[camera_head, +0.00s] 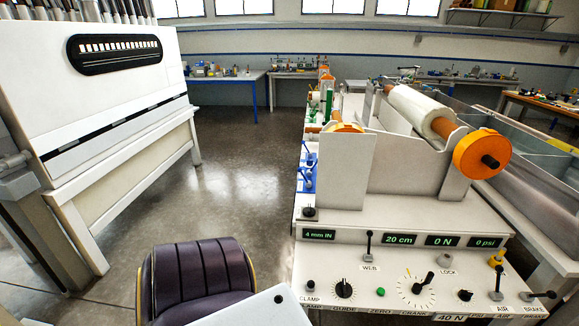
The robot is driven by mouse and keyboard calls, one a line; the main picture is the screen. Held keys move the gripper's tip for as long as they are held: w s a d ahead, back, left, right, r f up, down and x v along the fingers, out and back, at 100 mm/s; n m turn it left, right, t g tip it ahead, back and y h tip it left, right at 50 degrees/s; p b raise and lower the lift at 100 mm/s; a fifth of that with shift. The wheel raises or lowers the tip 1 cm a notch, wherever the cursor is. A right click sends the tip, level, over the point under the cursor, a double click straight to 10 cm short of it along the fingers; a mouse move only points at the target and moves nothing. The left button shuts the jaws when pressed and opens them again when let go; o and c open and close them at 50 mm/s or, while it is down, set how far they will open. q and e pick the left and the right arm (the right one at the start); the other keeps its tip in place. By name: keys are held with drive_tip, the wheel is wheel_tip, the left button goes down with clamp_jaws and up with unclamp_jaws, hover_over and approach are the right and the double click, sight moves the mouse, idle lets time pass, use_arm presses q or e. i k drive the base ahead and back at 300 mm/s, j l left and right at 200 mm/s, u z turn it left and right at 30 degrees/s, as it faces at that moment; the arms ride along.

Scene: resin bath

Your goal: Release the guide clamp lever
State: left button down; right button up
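The control console (345,265) is at the lower right. A small dark lever (310,288) stands at its left front corner, above a label reading CLAMP. A black knob (344,288) is beside it, above a label reading GUIDE. I cannot tell for sure which way the lever is set. Blue clamp-like parts (307,168) with handles sit on the left side of the machine. Neither of my grippers is in view.
A white roll (413,110) with an orange end disc (481,154) lies on the machine. More levers, including WEB (369,245) and AIR (497,283), stand on the console. A dark padded seat (197,270) is left of it. Open floor (235,170) lies behind the seat.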

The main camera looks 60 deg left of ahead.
sight(310, 284)
drive_tip(key=u, duration=1.8)
